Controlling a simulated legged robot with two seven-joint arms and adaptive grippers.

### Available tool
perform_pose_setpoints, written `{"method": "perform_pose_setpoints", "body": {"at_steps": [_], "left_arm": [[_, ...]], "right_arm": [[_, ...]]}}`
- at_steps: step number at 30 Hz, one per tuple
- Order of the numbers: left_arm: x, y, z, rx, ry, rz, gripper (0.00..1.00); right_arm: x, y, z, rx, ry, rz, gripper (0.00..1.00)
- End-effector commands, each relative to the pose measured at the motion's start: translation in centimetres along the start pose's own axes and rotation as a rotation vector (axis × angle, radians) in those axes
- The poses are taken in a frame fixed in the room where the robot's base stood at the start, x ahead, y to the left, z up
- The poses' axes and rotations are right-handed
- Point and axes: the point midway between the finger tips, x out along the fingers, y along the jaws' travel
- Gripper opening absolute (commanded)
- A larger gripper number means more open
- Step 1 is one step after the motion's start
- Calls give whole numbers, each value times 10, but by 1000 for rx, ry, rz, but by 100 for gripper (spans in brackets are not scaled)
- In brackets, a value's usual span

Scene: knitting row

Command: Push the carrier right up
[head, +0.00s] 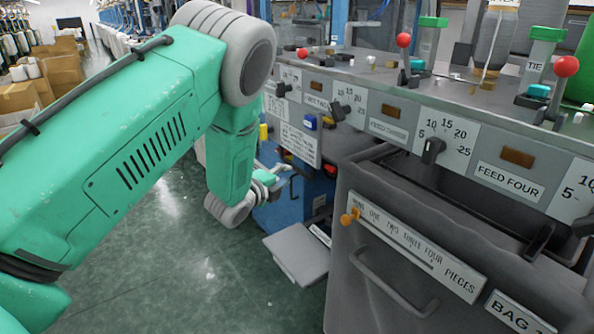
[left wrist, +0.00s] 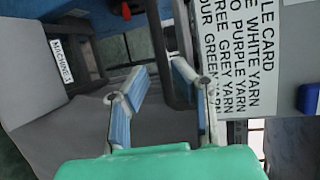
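My left gripper (head: 283,178) hangs at the end of the green arm, beside the blue-sided machine. In the left wrist view the left gripper (left wrist: 160,72) is open, its two blue-padded fingers apart. A dark looped bar (left wrist: 158,40) passes between or just beyond the fingers; contact cannot be told. Nothing is labelled as the carrier; I cannot tell whether this bar belongs to it. A grey panel (left wrist: 45,115) with a MACHINE plate (left wrist: 62,60) lies to the left of the fingers. My right gripper is not in view.
A yarn card (left wrist: 237,60) stands close to the right finger, with a blue button (left wrist: 309,98) farther right. The grey bin (head: 400,270) with a curved handle and the knobbed panel (head: 440,125) stand at right. Green floor (head: 170,270) is clear below my arm.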

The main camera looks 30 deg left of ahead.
Motion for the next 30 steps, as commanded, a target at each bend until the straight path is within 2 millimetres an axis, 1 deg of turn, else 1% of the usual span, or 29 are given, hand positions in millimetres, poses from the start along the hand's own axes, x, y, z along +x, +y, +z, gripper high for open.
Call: {"method": "perform_pose_setpoints", "body": {"at_steps": [1,6,9,12,15,22,23,24,25,30], "left_arm": [[12,0,0,0,0,-3,22],[42,0,0,-1,0,-2,22],[54,1,0,-1,0,0,22],[61,1,0,-1,0,1,22],[65,0,0,-1,0,1,22],[65,0,0,-1,-1,2,22],[65,0,0,-1,-1,2,19],[65,0,0,-1,-1,2,4],[65,0,0,-1,-1,2,0],[65,1,0,-2,-1,4,0]], "right_arm": [[1,0,0,0,0,0,98],[3,0,0,0,0,0,98],[4,0,0,0,0,0,98],[4,0,0,0,0,0,98],[4,0,0,0,0,0,98],[4,0,0,0,0,0,98],[4,0,0,0,0,0,98],[4,0,0,0,0,0,98],[4,0,0,0,0,0,98],[4,0,0,0,0,0,98]]}}
